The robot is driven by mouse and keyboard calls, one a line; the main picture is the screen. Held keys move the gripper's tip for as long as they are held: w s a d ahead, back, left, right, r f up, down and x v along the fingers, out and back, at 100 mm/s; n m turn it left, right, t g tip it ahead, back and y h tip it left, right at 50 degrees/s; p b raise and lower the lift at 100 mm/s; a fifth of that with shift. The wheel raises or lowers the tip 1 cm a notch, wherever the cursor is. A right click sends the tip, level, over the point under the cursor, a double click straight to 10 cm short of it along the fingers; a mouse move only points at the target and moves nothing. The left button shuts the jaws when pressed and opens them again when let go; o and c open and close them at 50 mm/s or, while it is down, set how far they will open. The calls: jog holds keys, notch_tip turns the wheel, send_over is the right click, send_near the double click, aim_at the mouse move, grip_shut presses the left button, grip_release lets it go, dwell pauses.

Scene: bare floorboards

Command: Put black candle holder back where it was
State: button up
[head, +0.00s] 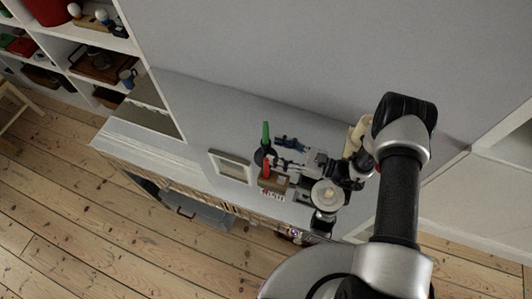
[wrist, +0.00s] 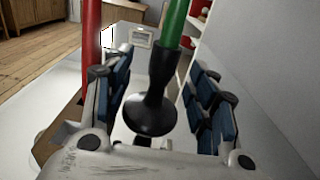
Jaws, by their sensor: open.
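The black candle holder (wrist: 152,105) stands upright in the wrist view with a green candle (wrist: 174,24) in it. In the head view the holder (head: 262,157) is on the light cabinet top (head: 185,100), just left of my gripper's fingertips, with the green candle (head: 265,134) above it. My gripper (head: 282,154) is open. In the wrist view its blue-padded fingers (wrist: 160,88) are on either side of the holder, with visible gaps to it. The holder's base looks to rest on the white surface.
A red candle (wrist: 91,35) stands close by my left finger, near a brown block (head: 272,183). A small framed picture (head: 231,166) lies or leans left of the holder. The wall (head: 300,60) is behind; shelves (head: 95,50) stand at left. The cabinet top further left is clear.

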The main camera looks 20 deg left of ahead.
aim_at(266, 146)
jog(key=a, duration=0.4)
jog(key=shift+w+a+b, duration=0.3)
jog(key=shift+w+a, duration=0.05)
grip_shut()
dwell(0.4)
dwell(0.5)
